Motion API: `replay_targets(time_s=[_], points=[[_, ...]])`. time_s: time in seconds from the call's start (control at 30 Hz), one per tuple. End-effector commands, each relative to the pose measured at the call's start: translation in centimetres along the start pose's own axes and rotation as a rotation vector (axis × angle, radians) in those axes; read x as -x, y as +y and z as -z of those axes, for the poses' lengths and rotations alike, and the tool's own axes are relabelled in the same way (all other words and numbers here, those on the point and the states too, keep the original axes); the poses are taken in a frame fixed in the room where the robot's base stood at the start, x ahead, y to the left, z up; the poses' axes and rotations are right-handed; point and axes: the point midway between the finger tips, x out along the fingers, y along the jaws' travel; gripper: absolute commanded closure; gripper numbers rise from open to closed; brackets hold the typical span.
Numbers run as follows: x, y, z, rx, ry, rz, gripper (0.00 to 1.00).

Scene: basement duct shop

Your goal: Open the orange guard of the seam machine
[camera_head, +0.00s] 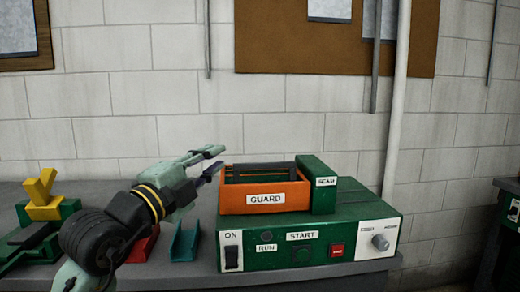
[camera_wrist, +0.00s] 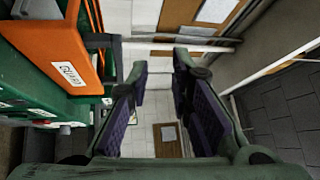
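The guard also shows in the wrist view at upper left (camera_wrist: 40,48). My gripper (camera_head: 217,160) is at the guard's left end, near its upper edge. The wrist view shows its purple-padded fingers (camera_wrist: 160,82) apart with nothing between them, beside the guard.
On the grey bench (camera_head: 200,278) left of the machine lie a blue-green channel piece (camera_head: 184,243), a red piece (camera_head: 142,248) partly behind my arm, and a green fixture with a yellow V-shaped block (camera_head: 42,197). A white pipe (camera_head: 398,110) runs up the wall behind.

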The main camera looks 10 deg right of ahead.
Motion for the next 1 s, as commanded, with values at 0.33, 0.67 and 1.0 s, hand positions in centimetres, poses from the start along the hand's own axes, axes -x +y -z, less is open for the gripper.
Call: replay_targets(time_s=[0.33,0.67,1.0], points=[[-3.3,4.9,2.8,-0.077,0.139,-0.22,0.8],[-9.2,5.9,3.6,-0.077,0.138,-0.217,0.8],[-12.4,6.9,3.9,-0.077,0.135,-0.215,0.8]])
